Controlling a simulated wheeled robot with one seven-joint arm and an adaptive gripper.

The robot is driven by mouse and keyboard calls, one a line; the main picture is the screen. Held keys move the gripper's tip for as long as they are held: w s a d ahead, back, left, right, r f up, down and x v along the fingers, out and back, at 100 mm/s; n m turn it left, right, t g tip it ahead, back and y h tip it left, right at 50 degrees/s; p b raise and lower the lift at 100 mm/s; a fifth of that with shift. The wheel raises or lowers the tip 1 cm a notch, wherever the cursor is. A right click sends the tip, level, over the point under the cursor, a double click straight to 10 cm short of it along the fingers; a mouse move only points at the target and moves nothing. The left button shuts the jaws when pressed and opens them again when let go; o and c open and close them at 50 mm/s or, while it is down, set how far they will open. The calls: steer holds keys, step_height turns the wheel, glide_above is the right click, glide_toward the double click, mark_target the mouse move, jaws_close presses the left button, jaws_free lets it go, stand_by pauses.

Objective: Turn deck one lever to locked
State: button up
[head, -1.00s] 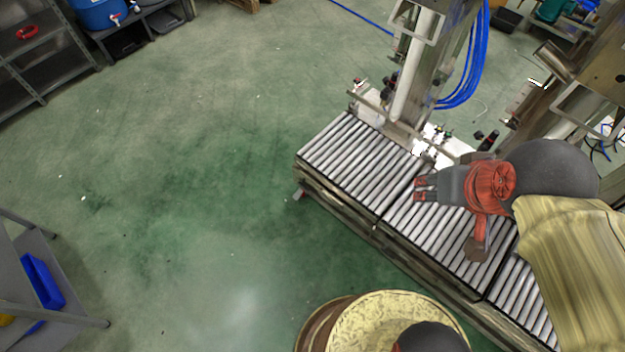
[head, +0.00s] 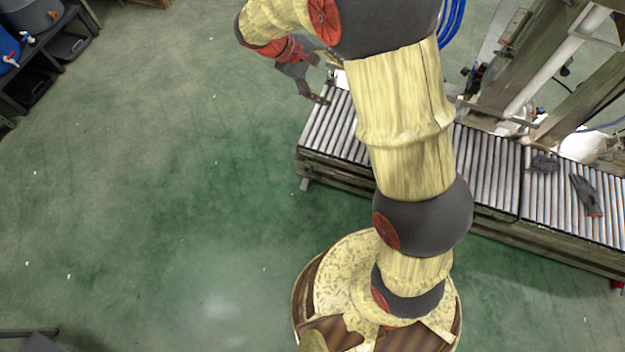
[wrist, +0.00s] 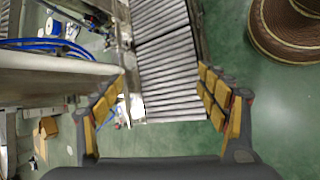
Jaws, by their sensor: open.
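I cannot make out the deck one lever in either view. The roller deck (head: 332,128) runs across the right half of the head view, partly hidden by my arm. Its rollers also show in the wrist view (wrist: 168,62), between my fingers. My gripper (head: 318,92) hangs near the left end of the deck in the head view. In the wrist view my gripper (wrist: 163,85) is open and empty, its yellow-padded fingers wide apart. A metal post (wrist: 50,75) is left of the fingers there.
Metal frame posts (head: 550,70) stand behind the deck. Blue hoses (wrist: 45,45) hang near the post. The green floor (head: 170,190) at left is clear.

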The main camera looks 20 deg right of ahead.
steer(key=w+a+f+n+t+h+b, duration=0.1)
steer(key=w+a+f+n+t+h, duration=0.15)
steer(key=f, duration=0.85)
steer(key=w+a+f+n+t+h, duration=0.15)
steer(key=w+f+n, duration=0.25)
steer(key=f, duration=0.8)
steer(key=w+a+f+n+t+h+b, duration=0.1)
steer(key=w+a+f+n+h, duration=0.2)
steer(key=f, duration=0.8)
steer(key=s+a+f+n+t+y, duration=0.1)
steer(key=s+f+n+t, duration=0.25)
steer(key=f, duration=0.75)
steer(key=s+f+n+t+y+b, duration=0.1)
steer(key=s+f+n+t+y, duration=0.25)
steer(key=f, duration=0.65)
steer(key=s+a+f+n+t, duration=0.1)
steer(key=s+f+n+t, duration=0.35)
steer(key=f, duration=0.65)
steer(key=w+d+g+b, duration=0.1)
steer(key=w+d, duration=0.3)
steer(key=d, duration=0.1)
steer(key=shift+w+f+g+b, duration=0.15)
steer(key=shift+w+g+b, duration=0.05)
steer(key=shift+g+b, duration=0.15)
steer(key=c, duration=1.1)
steer(key=shift+c, duration=0.3)
